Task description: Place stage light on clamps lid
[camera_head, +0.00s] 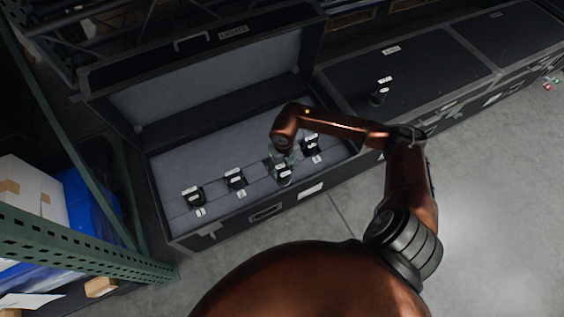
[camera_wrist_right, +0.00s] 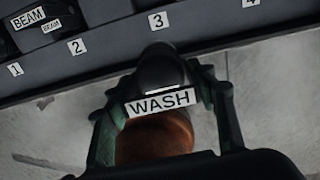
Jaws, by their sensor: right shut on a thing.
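My right gripper (camera_head: 281,160) is shut on a dark stage light (camera_head: 284,175) above the front of the open case. In the wrist view the gripper (camera_wrist_right: 165,105) has a finger on each side of this stage light (camera_wrist_right: 160,72), whose white label reads WASH. The light appears clear of the case, in front of number 3. The clamps lid is not certain by label; a closed black lid (camera_head: 425,75) right of the open case has small labels too small to read. A small dark light (camera_head: 378,96) stands on that lid. My left gripper is out of view.
The open case (camera_head: 170,160) holds other dark lights at the left (camera_head: 192,196), at its middle (camera_head: 235,180) and at the right (camera_head: 311,145). Its raised lid (camera_head: 205,75) stands behind. Another closed case (camera_head: 510,30) is farther right. A green rack (camera_head: 80,245) is at left.

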